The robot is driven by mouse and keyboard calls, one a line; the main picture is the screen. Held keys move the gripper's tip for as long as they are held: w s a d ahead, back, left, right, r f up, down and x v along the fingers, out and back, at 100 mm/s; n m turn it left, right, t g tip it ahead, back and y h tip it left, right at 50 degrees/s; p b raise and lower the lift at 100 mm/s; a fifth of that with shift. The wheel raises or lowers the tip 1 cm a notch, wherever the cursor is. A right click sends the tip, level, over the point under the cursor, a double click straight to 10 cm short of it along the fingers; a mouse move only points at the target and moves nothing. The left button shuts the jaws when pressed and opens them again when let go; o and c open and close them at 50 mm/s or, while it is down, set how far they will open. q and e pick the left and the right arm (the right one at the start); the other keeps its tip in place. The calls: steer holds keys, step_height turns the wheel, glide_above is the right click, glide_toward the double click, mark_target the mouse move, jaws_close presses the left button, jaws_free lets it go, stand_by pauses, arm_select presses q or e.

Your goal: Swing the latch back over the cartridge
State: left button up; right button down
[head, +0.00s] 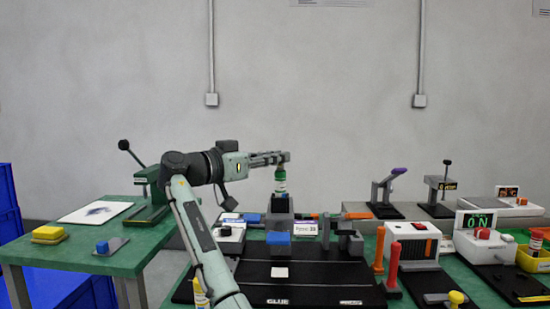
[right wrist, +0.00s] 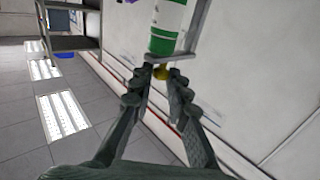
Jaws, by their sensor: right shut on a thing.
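The cartridge (head: 280,181) is green and white and stands upright on a dark block (head: 280,205) in the head view. It also shows in the right wrist view (right wrist: 167,28), just beyond the fingertips. My right gripper (head: 284,158) is at the cartridge's top end in the head view. My left gripper is out of view.
A green press (head: 150,190) stands at left.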

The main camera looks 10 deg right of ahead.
steer(key=c, duration=1.5)
jaws_free()
steer(key=shift+f, duration=0.15)
steer(key=v, duration=1.2)
